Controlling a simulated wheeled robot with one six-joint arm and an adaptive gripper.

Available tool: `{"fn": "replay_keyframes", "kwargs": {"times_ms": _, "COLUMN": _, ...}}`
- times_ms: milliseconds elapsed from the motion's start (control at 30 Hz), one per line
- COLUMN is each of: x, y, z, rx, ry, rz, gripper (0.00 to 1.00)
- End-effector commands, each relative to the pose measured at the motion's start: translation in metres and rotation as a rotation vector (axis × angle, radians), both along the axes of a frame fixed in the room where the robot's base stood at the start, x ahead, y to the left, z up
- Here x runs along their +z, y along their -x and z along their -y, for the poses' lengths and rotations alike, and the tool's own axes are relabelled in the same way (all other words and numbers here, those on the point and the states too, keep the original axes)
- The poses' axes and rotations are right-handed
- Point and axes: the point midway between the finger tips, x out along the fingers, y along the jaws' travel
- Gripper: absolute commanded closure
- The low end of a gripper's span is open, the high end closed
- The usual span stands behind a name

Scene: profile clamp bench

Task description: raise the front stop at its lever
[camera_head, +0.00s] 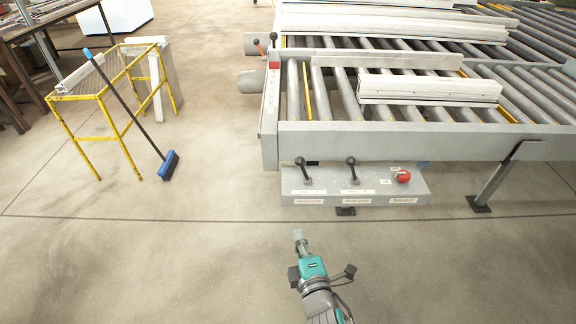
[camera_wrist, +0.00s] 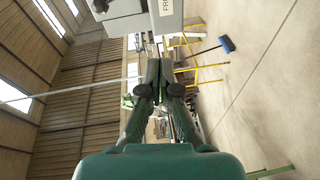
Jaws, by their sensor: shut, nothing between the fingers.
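A grey control box (camera_head: 380,188) is mounted low under the front rail of the roller bench. Two black-knobbed levers, a left lever (camera_head: 301,166) and a middle lever (camera_head: 352,166), stand up from it. The plates below them are too small to read surely in the head view. In the wrist view a box plate (camera_wrist: 167,8) begins "FR", at the box's left end, and a dark knob (camera_wrist: 100,7) shows at the top edge. My gripper (camera_head: 297,233) is shut and empty, in front of and below the left lever, apart from it. I cannot pick out the front stop itself.
A red knob (camera_head: 403,176) sits at the box's right end. The roller bench (camera_head: 400,140) carries pale profiles (camera_head: 428,88). A support leg (camera_head: 492,182) stands right of the box. A yellow frame (camera_head: 125,125) and a blue broom (camera_head: 168,165) stand left. The floor around my gripper is clear.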

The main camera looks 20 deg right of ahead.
Motion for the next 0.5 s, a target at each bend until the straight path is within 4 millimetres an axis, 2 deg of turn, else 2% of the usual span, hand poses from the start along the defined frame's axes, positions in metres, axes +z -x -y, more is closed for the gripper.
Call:
{"fn": "replay_keyframes", "kwargs": {"times_ms": 33, "x": 0.011, "y": -0.014, "z": -0.002, "rx": -0.006, "ry": 0.038, "rz": 0.012, "gripper": 1.00}}
{"fn": "replay_keyframes", "kwargs": {"times_ms": 200, "x": 0.039, "y": -0.050, "z": -0.007, "rx": -0.036, "ry": 0.167, "rz": 0.030, "gripper": 1.00}}
{"fn": "replay_keyframes", "kwargs": {"times_ms": 333, "x": 0.056, "y": -0.069, "z": -0.008, "rx": -0.057, "ry": 0.240, "rz": 0.035, "gripper": 1.00}}
{"fn": "replay_keyframes", "kwargs": {"times_ms": 500, "x": 0.069, "y": -0.081, "z": -0.010, "rx": -0.074, "ry": 0.290, "rz": 0.038, "gripper": 1.00}}
